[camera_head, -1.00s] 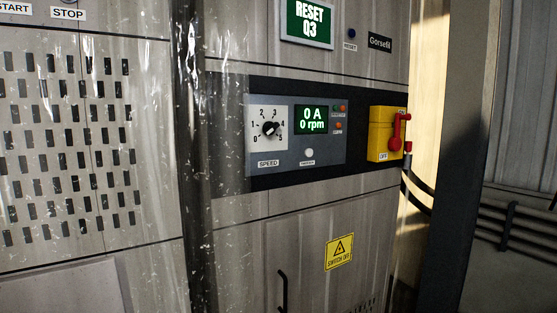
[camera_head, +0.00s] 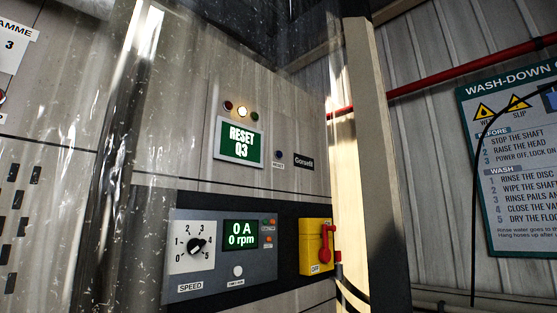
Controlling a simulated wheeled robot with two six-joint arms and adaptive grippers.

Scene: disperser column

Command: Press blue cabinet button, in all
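The blue button (camera_head: 279,154) is a small dark blue round knob on the grey cabinet (camera_head: 300,195), with a small label under it that is too small to read surely. It sits just right of a green display (camera_head: 239,143) reading "RESET Q3" and left of a dark "Gorsefil" plate (camera_head: 304,161). Neither of my grippers shows in the head view.
Below is a panel with a speed dial (camera_head: 197,246), a display (camera_head: 240,235) reading 0 A and 0 rpm, and a yellow switch box (camera_head: 313,258) with a red handle. A clear streaked curtain (camera_head: 120,120) hangs at left. A wash-down sign (camera_head: 512,150) hangs at right.

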